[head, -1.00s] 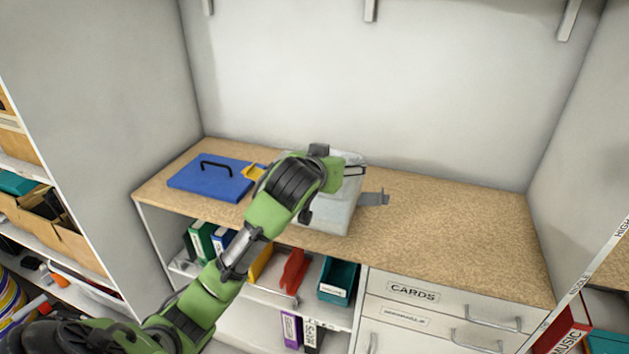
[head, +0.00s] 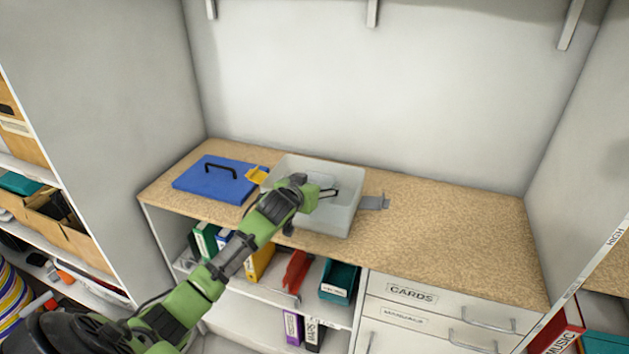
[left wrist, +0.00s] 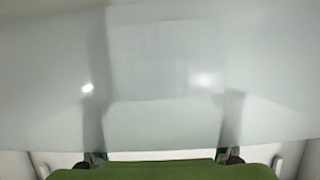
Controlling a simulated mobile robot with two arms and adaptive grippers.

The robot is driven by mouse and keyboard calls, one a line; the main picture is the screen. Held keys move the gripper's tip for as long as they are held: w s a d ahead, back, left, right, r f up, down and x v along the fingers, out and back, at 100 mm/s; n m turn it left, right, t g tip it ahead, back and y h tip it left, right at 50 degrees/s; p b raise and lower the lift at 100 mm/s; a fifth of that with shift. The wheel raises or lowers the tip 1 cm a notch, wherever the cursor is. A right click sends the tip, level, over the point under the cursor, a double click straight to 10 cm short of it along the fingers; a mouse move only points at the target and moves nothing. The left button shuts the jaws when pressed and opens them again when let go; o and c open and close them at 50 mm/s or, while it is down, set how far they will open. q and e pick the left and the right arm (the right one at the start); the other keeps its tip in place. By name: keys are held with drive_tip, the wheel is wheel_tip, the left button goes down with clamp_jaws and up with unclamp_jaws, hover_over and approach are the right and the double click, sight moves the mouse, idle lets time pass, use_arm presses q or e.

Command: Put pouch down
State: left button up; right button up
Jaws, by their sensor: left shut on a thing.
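My left gripper (head: 331,193) is over the open top of a translucent pale bin (head: 340,222) on the wooden counter, with its fingers pointing right. It is shut on the pouch. In the head view I cannot make out the pouch apart from the pale bin and my arm. In the left wrist view a smooth pale grey surface (left wrist: 160,60) fills most of the picture; it looks like the pouch close up, but its edges are not clear. My right gripper is not in view.
A blue lid (head: 205,184) with a black handle lies left of the bin. A yellow piece (head: 257,175) and a grey piece (head: 374,202) are at the bin's sides. The counter (head: 450,235) is clear on the right. Folders and small bins fill the shelf below.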

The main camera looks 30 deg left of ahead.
use_arm(q)
drive_tip(key=o, duration=0.9)
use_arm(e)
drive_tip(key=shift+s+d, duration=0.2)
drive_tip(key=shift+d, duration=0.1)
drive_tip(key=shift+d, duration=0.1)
use_arm(q)
drive_tip(key=b+v, duration=0.1)
drive_tip(key=v, duration=1.1)
drive_tip(key=shift+d+b, duration=0.1)
drive_tip(key=shift+b, duration=0.25)
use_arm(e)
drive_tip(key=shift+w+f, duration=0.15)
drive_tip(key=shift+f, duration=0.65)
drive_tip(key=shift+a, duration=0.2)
